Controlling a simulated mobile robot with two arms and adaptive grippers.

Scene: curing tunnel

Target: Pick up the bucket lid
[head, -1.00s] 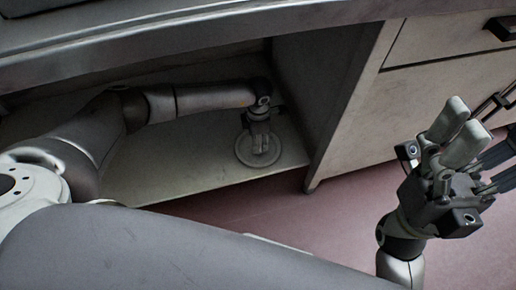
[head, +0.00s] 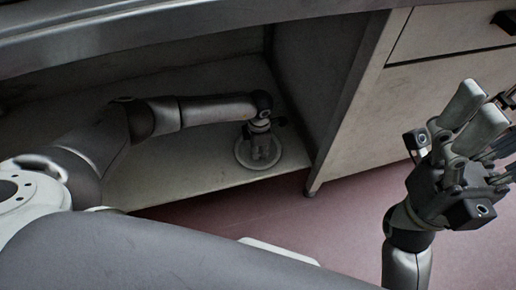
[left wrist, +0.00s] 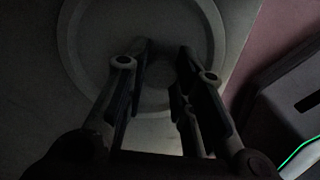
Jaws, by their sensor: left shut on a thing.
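The bucket lid (head: 245,158) is a round grey disc on the low shelf under the counter, near its right end. My left gripper (head: 264,157) points down over its middle and is shut on it; the fingers hide the part between them. In the left wrist view the lid (left wrist: 150,18) shows as a wide disc with a raised ring, with the left gripper (left wrist: 163,55) fingers on both sides of its centre. I cannot tell whether the lid touches the shelf. My right gripper (head: 490,120) is raised at the right, fingers apart and empty.
The grey shelf (head: 185,178) is bare around the lid. A cabinet side panel (head: 355,100) stands close to its right, and the counter (head: 200,40) overhangs above. Drawers (head: 450,35) with dark handles are at the upper right. The reddish floor (head: 300,215) is clear in front.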

